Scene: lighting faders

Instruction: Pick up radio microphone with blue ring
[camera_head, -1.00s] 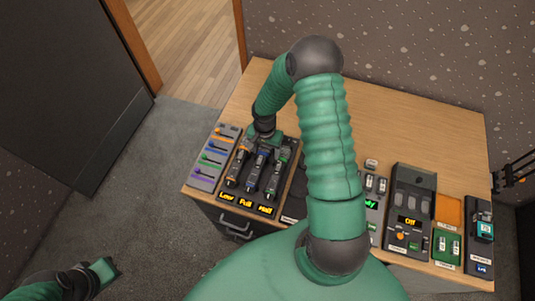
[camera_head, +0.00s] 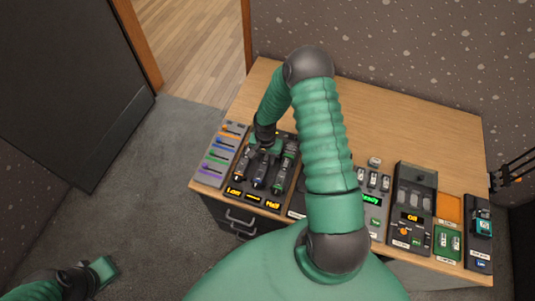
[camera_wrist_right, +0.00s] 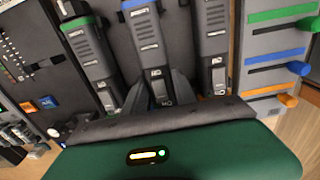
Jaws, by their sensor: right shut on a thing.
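The radio microphone with the blue ring (camera_wrist_right: 146,42) is the middle one of three in the right wrist view. It also shows in the head view (camera_head: 259,177). My right gripper (camera_wrist_right: 159,88) has a finger on each side of its labelled body and is shut on it. The microphone still lies in line with its neighbours in the dark rack (camera_head: 272,202). In the head view my right gripper (camera_head: 265,148) covers its far part. My left gripper (camera_head: 104,269) is at the lower left, away from the table; its jaws cannot be made out.
A green-ringed microphone (camera_wrist_right: 90,50) and another microphone (camera_wrist_right: 213,40) flank the blue one closely. A fader panel (camera_head: 219,157) stands left of the rack. Several devices, including a dark one with an orange display (camera_head: 412,217), line the table's front right. The table's back (camera_head: 420,125) is bare.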

